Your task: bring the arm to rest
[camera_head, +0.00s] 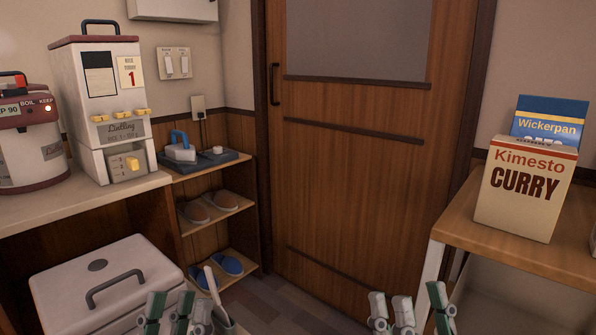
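My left gripper (175,314) shows at the bottom edge, left of centre. Its green and white fingertips point up and stand apart, with nothing seen between them. My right gripper (420,314) shows at the bottom edge, right of centre. Its fingertips also point up and are spread, with nothing between them. The lower parts of both grippers and both arms are out of the picture. A pale upright handle (211,279) rises just behind the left gripper, and I cannot tell whether they touch.
A white lidded box (135,265) stands lower left, below a counter (120,190) with a rice dispenser (104,82) and a round pot (25,140). A shelf (222,215) holds slippers. A table (550,255) with a curry box (525,188) is right. Floor before the door (340,130) looks clear.

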